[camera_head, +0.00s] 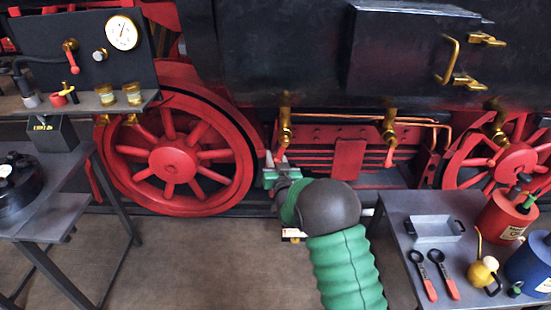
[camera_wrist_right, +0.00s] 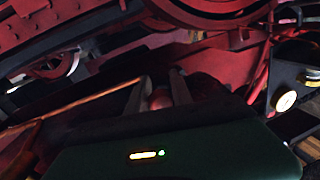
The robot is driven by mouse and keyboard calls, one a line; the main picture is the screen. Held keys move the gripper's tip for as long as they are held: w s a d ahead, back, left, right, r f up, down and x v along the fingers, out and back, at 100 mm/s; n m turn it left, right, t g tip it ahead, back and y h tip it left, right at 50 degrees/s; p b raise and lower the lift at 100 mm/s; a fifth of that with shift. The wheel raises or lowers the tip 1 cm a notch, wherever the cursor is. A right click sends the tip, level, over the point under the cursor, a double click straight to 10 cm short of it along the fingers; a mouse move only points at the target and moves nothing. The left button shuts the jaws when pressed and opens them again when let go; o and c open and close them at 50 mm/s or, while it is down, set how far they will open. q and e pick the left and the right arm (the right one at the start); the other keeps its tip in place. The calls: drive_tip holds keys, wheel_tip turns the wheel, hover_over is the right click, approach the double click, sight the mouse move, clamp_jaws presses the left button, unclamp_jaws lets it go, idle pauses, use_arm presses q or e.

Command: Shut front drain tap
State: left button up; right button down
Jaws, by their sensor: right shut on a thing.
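A brass drain tap (camera_head: 286,126) hangs under the black cylinder, the leftmost of three. My right gripper (camera_head: 276,161) is just below it, beside the large red wheel. In the right wrist view its two fingers (camera_wrist_right: 160,90) are shut on a red, rounded piece (camera_wrist_right: 159,98), which looks like this tap's handle. Most of the handle is hidden by the fingers and hand, so its exact angle cannot be told. The middle tap (camera_head: 389,126) has a red handle (camera_head: 390,157) hanging down. A third tap (camera_head: 496,127) is at the right. My left gripper is not in view.
The red spoked wheel (camera_head: 172,160) stands left of the hand, with copper pipe (camera_head: 420,122) behind the taps. A grey table (camera_head: 396,222) at the right holds a tray, red-handled tools and cans. A gauge panel (camera_head: 90,55) is at the left. The floor between is clear.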

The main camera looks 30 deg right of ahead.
drive_tip(key=shift+w+a+b, duration=0.1)
drive_tip(key=shift+a+b, duration=0.05)
drive_tip(key=shift+b, duration=0.15)
drive_tip(key=w+a+r+m+h+b, duration=0.2)
drive_tip(key=r+m+b, duration=0.6)
drive_tip(key=m+b, duration=0.4)
drive_tip(key=shift+w+a+m+t+h+b, duration=0.25)
drive_tip(key=shift+a+m+t+h+b, duration=0.25)
drive_tip(key=shift+a+m, duration=1.05)
drive_tip(key=shift+d+r+m, duration=0.1)
drive_tip(key=shift+d+m, duration=0.4)
drive_tip(key=shift+m, duration=0.05)
drive_tip(key=c, duration=1.1)
unclamp_jaws()
drive_tip(key=shift+c, duration=0.2)
